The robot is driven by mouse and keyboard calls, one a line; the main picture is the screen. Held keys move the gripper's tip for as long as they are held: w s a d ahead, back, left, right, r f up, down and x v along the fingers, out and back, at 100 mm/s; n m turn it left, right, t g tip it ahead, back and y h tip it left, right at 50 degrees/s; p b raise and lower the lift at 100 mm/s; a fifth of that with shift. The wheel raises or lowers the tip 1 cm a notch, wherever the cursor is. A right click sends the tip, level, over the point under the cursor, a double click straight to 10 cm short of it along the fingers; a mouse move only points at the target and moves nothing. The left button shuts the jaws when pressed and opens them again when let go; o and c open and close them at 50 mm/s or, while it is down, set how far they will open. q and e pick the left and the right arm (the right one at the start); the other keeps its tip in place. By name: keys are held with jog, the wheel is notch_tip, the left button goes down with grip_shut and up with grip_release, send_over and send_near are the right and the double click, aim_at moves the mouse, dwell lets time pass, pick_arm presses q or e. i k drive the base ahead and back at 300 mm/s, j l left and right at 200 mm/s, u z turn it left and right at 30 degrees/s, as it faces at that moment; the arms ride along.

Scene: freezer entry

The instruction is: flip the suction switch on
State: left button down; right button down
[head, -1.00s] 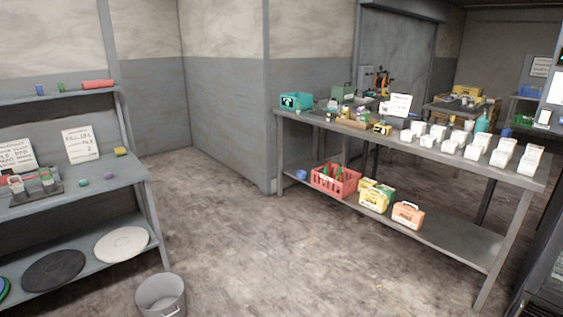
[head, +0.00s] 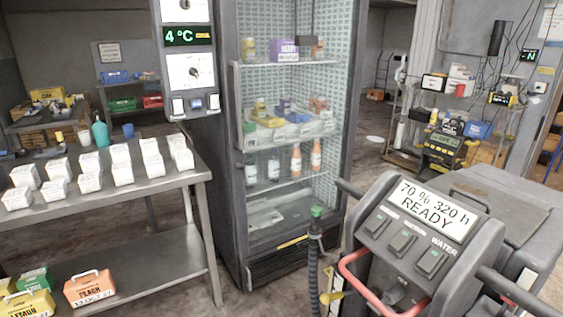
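A grey floor-cleaning machine stands at the lower right, with a sloped control panel (head: 385,255). Its display (head: 428,206) reads "70 % 320 h READY". Below the display are three grey rocker switches in a row. The right one (head: 431,262) is labelled "WATER". The middle switch (head: 402,241) has a small label that looks like "SUCTION", though it is hard to read. The left switch (head: 377,222) has a label too small to read. I cannot tell which way the switches are tipped. Neither of my grippers is in view.
A red handle loop (head: 352,283) and dark handlebars flank the panel. A black hose with a green top (head: 316,212) stands left of it. A glass-door fridge (head: 290,130) is behind. A steel table (head: 190,178) with white cartons is at left. Some floor shows between table and fridge.

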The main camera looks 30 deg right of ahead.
aim_at(403, 237)
jog(key=i+z, duration=0.3)
jog(key=z, duration=0.15)
jog(key=i+j+z, duration=0.2)
jog(key=z, duration=0.25)
jog(key=i+j+z, duration=0.25)
jog(key=z, duration=0.2)
jog(key=i+j+z, duration=0.45)
jog(key=k+l, duration=0.1)
